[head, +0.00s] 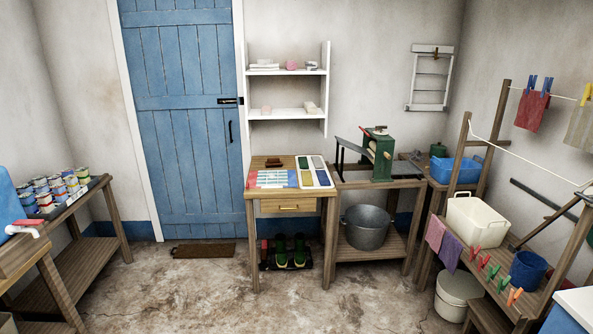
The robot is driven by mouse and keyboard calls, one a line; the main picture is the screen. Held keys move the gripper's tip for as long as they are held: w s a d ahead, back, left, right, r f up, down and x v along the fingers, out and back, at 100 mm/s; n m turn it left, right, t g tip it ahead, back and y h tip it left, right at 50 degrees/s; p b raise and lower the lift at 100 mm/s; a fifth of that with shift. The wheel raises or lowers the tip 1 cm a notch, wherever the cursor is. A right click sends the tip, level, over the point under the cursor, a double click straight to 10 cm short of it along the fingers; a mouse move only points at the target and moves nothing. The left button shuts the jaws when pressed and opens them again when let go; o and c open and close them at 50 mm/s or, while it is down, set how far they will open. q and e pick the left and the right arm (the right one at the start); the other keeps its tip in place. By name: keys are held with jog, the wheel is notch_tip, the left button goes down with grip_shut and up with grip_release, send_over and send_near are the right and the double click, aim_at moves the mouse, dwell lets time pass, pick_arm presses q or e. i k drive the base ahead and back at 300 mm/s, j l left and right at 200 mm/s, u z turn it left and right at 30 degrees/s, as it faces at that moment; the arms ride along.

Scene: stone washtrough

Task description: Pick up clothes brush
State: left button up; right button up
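A small dark brown object (274,162) lies at the back of the wooden table with a drawer (290,196). It looks like a brush, but it is too small to tell for sure that it is the clothes brush. Small pale objects (310,107) lie on the white wall shelf (326,90), also too small to name. Neither of my grippers shows in the head view.
A patterned sheet (272,179) and a tray with coloured panels (315,173) cover much of the tabletop. A green machine (379,156) and metal tub (366,227) stand to its right. Boots (290,251) sit beneath. The floor in front (240,295) is clear.

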aim_at(272, 162)
jog(key=i, duration=2.4)
jog(key=i+z, duration=0.1)
jog(key=i, duration=0.4)
jog(key=i+j+z, duration=0.1)
jog(key=i, duration=0.4)
jog(key=i+j+z, duration=0.1)
jog(key=i, duration=0.4)
